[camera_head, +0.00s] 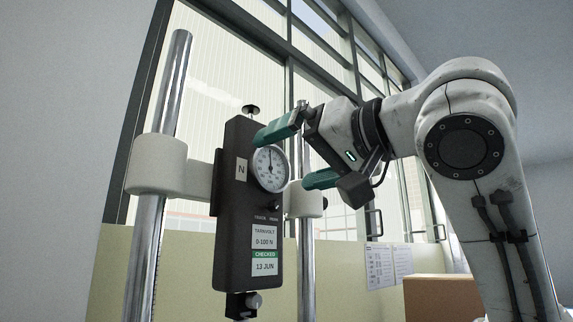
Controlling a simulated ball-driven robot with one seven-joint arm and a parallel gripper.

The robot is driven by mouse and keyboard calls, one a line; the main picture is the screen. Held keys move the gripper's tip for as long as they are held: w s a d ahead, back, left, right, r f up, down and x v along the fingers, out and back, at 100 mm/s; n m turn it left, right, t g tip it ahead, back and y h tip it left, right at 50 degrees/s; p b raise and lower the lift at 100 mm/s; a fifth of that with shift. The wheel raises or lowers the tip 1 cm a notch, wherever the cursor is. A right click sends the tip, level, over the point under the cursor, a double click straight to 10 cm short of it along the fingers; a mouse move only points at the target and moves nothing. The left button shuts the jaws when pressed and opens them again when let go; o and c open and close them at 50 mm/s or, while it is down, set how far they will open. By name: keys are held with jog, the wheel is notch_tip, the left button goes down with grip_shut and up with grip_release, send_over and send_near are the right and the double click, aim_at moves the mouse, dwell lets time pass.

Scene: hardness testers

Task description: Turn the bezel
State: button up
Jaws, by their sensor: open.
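The bezel (286,161) is the rim around a round white dial (269,168) on a dark upright force gauge (231,215). The dial's needle points roughly upward. My gripper (288,159) comes in from the right with its two green fingers spread apart. The upper finger is at the dial's upper edge and overlaps it in the view. The lower finger is to the right of and below the dial. I cannot tell whether either finger touches the bezel. Nothing is held between the fingers.
Two chrome columns (160,180) with light clamps carry the gauge. A black knob (251,109) tops the gauge, and a small fitting (243,304) hangs below it. A cardboard box (432,298) and posted papers (388,266) are at the lower right. Windows stand behind.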

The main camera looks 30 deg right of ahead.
jog(key=b+v, duration=0.1)
jog(key=v, duration=0.7)
jog(key=shift+s+b, duration=0.3)
jog(key=shift+d, duration=0.1)
